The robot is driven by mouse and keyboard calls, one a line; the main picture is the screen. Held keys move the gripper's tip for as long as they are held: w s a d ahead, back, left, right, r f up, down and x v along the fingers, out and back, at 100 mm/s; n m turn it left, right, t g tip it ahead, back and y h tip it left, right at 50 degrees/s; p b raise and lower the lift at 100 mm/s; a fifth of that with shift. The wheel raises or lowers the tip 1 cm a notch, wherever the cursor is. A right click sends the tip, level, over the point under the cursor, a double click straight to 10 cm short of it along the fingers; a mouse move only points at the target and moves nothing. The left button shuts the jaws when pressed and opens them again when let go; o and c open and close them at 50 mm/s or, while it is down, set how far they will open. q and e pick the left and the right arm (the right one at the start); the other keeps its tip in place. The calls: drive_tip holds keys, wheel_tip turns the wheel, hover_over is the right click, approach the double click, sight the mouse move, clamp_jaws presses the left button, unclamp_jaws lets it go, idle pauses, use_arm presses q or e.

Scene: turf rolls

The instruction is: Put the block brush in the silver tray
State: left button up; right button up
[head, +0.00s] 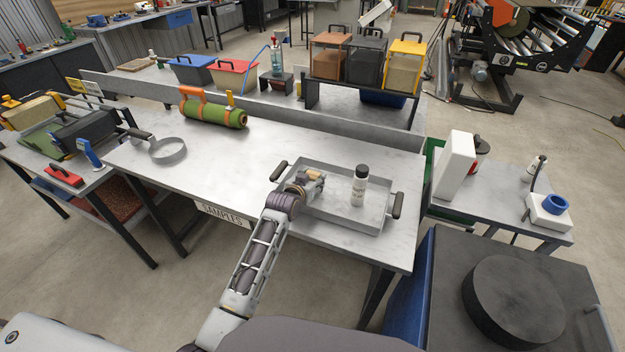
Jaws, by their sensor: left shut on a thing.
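The silver tray (340,220) lies on the grey worktable, a shallow rectangular tray with a dark handle at each end. My left gripper (312,184) is over the left part of the tray. It is shut on the block brush (316,175), a small tan piece mostly hidden by the gripper. I cannot tell whether the brush touches the tray floor. A white bottle with a black cap (359,186) stands upright in the tray, right of the gripper. My right gripper is not in view.
Bins on a stand (366,62) are behind the low back wall. The table left of the tray is clear.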

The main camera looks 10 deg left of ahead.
use_arm(q)
drive_tip(key=o, duration=1.1)
drive_tip(key=shift+f, duration=0.1)
drive_tip(key=shift+c, duration=0.2)
drive_tip(key=shift+s, duration=0.1)
drive_tip(key=shift+r+v, duration=0.1)
drive_tip(key=shift+v, duration=2.9)
drive_tip(key=shift+r+v, duration=0.15)
drive_tip(key=shift+v, duration=2.8)
drive_tip(key=shift+f, duration=0.1)
